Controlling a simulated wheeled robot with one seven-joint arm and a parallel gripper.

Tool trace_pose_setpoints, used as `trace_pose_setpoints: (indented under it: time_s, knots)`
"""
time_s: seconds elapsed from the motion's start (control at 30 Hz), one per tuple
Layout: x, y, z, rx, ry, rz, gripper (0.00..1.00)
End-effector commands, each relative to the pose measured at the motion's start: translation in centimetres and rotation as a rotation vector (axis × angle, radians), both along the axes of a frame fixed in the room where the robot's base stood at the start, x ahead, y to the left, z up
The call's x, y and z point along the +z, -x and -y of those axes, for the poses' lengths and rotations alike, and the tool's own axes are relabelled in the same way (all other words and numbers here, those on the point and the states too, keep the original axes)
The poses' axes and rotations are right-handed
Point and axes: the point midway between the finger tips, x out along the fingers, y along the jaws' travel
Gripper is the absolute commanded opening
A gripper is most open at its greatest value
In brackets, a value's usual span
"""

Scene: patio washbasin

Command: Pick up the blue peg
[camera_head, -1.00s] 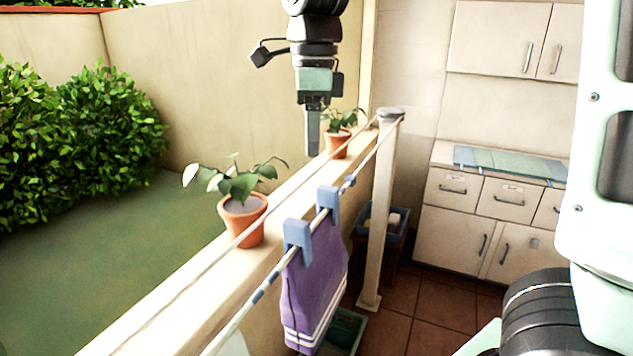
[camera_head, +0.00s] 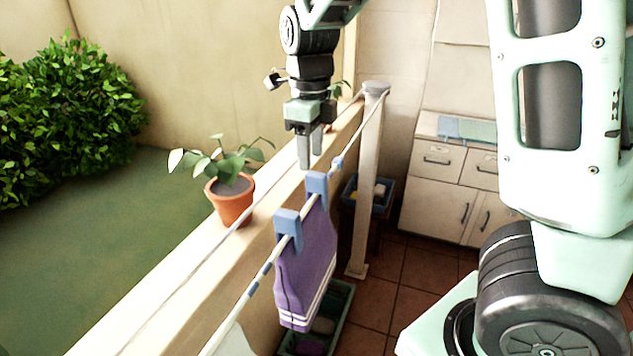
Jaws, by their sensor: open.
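Two blue pegs sit on a clothesline and clip a purple cloth with white stripes (camera_head: 305,265) to it. The nearer blue peg (camera_head: 288,228) is at the cloth's left top corner. The farther blue peg (camera_head: 317,188) is at its right top corner. My gripper (camera_head: 310,158) points down, with its two fingers apart and nothing between them. In the picture its fingertips are just above the farther peg. I cannot tell the exact depth gap between them.
A potted plant (camera_head: 232,198) stands on the wall ledge left of the line. A white post (camera_head: 368,185) holds the line's far end. A green tub (camera_head: 338,322) is below the cloth. A blue crate (camera_head: 375,195) stands behind the post. Cabinets (camera_head: 455,185) stand at the back right.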

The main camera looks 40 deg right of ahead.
Motion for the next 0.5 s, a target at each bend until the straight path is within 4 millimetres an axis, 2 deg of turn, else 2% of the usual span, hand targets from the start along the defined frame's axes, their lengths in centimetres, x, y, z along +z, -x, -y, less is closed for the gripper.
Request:
trace_pose_setpoints:
  time_s: [0.17,0.5]
  knots:
    - [-1.0,0.2,0.2,-0.001,0.000,-0.002,0.45]
    - [-5.3,0.8,0.9,-0.002,0.000,-0.002,0.45]
